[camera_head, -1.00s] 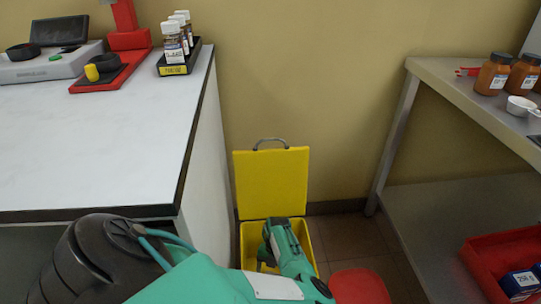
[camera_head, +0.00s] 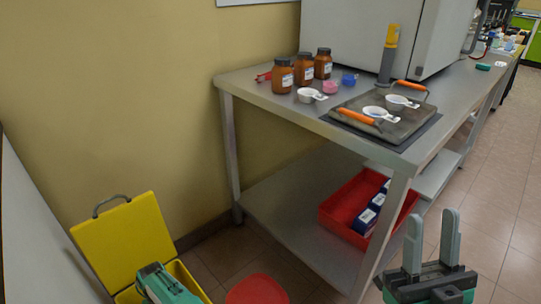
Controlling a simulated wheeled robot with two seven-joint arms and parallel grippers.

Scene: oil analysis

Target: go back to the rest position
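My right gripper (camera_head: 432,226) is at the lower right of the head view. Its two grey fingers point up and stand apart with nothing between them. It is in front of the grey metal table (camera_head: 392,166), over the tiled floor in the picture. It appears clear of the table leg. My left gripper is not in view.
Brown jars (camera_head: 282,76), small cups and a dark tray (camera_head: 408,124) with orange handles stand on the table. A red bin (camera_head: 345,203) with boxes is on its lower shelf. A yellow container (camera_head: 126,243) holding something teal and a red round thing (camera_head: 257,291) are at lower left.

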